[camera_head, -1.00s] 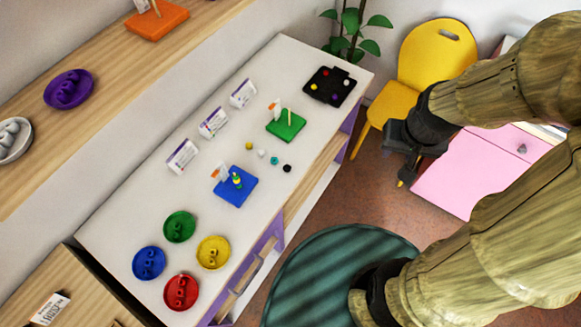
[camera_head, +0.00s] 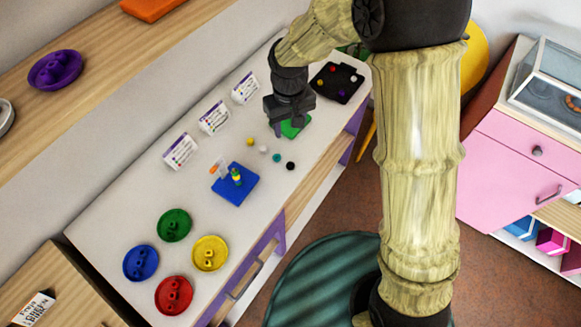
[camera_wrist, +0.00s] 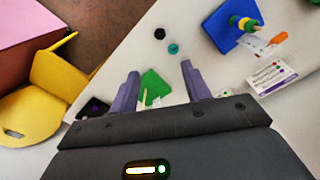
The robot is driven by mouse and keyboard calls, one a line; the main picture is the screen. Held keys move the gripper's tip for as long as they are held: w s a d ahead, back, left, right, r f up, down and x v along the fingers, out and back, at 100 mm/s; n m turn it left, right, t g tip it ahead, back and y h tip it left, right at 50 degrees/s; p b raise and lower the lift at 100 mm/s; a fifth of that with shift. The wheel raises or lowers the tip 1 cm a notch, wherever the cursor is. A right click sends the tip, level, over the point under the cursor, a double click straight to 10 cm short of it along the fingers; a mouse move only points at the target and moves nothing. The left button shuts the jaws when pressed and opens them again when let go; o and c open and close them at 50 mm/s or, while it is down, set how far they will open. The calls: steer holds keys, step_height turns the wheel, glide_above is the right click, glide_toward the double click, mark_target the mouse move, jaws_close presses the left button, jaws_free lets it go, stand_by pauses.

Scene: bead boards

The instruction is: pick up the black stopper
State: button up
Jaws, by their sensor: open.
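The black stopper (camera_head: 290,166) is a small dark round piece on the white table. It lies at the end of a short row with a teal piece (camera_head: 276,158), a white piece (camera_head: 263,150) and a yellow piece (camera_head: 250,142). In the wrist view the black stopper (camera_wrist: 159,34) lies beyond the fingertips, beside the teal piece (camera_wrist: 173,48). My gripper (camera_head: 288,112) is open and empty above the table, over the green board (camera_head: 296,126), which it partly hides. In the wrist view my gripper (camera_wrist: 160,69) has its two fingers spread apart.
A blue board (camera_head: 232,192) with a peg of stacked beads stands near the row. A black tray (camera_head: 337,83) holds coloured pieces at the far end. White cards (camera_head: 214,118) stand along the back. Coloured bowls (camera_head: 210,253) sit at the near end.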

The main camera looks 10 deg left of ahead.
steer(key=p, duration=0.3)
glide_above(290, 162)
steer(key=f, duration=1.2)
steer(key=shift+s+d, duration=0.15)
steer(key=shift+s, duration=0.25)
steer(key=shift+f, duration=0.15)
steer(key=shift+s+f+p, duration=0.2)
steer(key=shift+f+p, duration=0.9)
steer(key=shift+f, duration=1.4)
steer(key=shift+c, duration=0.2)
steer(key=c, duration=1)
